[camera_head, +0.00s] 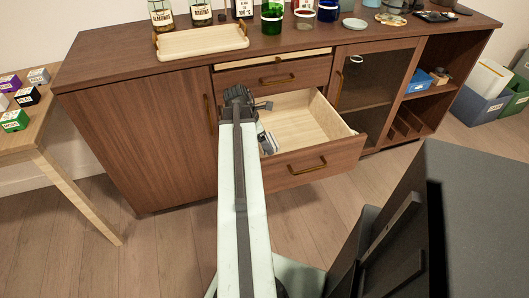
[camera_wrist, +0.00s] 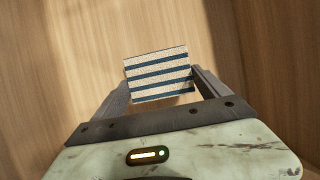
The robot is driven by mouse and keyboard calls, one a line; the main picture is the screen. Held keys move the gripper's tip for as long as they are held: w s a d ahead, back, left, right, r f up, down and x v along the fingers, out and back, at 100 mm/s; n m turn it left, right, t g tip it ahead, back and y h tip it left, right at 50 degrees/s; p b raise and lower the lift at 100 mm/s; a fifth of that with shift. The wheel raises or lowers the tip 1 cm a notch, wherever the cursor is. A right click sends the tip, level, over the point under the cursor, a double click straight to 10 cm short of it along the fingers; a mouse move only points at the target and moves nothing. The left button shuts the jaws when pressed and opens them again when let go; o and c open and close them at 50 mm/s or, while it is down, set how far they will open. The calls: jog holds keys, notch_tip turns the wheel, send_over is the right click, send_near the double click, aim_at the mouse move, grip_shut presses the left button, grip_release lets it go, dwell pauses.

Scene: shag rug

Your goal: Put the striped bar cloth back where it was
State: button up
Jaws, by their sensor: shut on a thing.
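The striped bar cloth (camera_wrist: 157,72), cream with dark blue stripes, is between the two fingers of my gripper (camera_wrist: 161,84) in the wrist view. It looks like a small folded block, slightly tilted, with pale wood behind it. In the head view my arm reaches to the open drawer (camera_head: 318,121) of the brown cabinet. My wrist hides most of the gripper there, and a small pale and dark patch shows beside it, inside the drawer. I cannot tell whether the cloth touches the drawer floor.
A thin upper drawer (camera_head: 275,60) is slightly open above. The cabinet top holds a tray (camera_head: 203,44), jars and bottles. Open shelves (camera_head: 428,90) with a blue box are at the right. A side table (camera_head: 30,138) with small boxes stands at the left. The open drawer's right part looks empty.

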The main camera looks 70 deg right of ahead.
jog(key=shift+f+b, duration=2)
jog(key=shift+b, duration=0.05)
jog(key=o, duration=1)
jog(key=shift+r, duration=0.1)
jog(key=shift+o, duration=0.2)
jog(key=shift+r, duration=0.1)
jog(key=shift+r+p, duration=0.2)
jog(key=shift+p, duration=0.2)
jog(key=p+v, duration=1)
jog(key=v, duration=0.2)
jog(key=shift+p, duration=0.4)
jog(key=shift+f, duration=0.15)
